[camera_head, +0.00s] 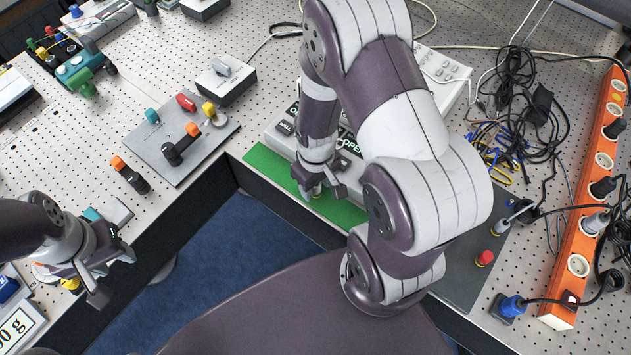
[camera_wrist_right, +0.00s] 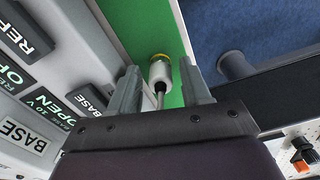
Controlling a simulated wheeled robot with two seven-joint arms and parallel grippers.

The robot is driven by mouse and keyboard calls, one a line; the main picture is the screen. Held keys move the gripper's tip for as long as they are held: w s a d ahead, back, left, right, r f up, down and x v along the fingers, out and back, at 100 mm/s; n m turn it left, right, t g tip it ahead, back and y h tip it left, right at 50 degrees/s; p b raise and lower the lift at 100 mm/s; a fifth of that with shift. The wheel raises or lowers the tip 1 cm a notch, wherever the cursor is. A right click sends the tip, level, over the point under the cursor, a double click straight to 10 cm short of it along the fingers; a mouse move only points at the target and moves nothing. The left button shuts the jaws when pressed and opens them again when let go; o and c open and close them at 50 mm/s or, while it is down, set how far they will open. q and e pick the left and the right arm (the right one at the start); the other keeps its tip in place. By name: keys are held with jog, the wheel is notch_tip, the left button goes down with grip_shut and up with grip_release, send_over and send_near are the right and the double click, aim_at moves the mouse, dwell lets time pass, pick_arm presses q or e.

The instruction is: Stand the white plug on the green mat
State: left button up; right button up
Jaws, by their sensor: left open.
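The white plug (camera_wrist_right: 161,72) shows in the right wrist view, with a yellow ring at its far end against the green mat (camera_wrist_right: 140,22). It appears to stand on the mat, with a thin stem or lead at its near end. My right gripper (camera_wrist_right: 161,90) has its fingers apart on either side of the plug, with a gap at each side. In the head view my right gripper (camera_head: 322,189) is low over the green mat (camera_head: 270,168) and mostly hides the plug (camera_head: 317,194). My left gripper (camera_head: 112,277) is open and empty at the lower left.
A light panel box (camera_head: 285,128) with OPEN labels borders the mat. A grey plate (camera_head: 170,165) with coloured connectors lies left of it. An orange power strip (camera_head: 590,200), tangled cables (camera_head: 525,120) and a red button (camera_head: 485,258) are at the right. Blue floor shows beyond the table edge.

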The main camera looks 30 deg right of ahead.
jog(key=shift+a+r, duration=0.1)
jog(key=shift+a, duration=0.1)
jog(key=shift+d+r, duration=0.15)
jog(key=shift+r, duration=0.15)
jog(key=s+a+r+m+t, duration=0.1)
jog(key=a+r, duration=0.2)
jog(key=r, duration=0.9)
jog(key=shift+s+a+r+m, duration=0.35)
jog(key=shift+s+m, duration=0.05)
jog(key=shift+w, duration=0.1)
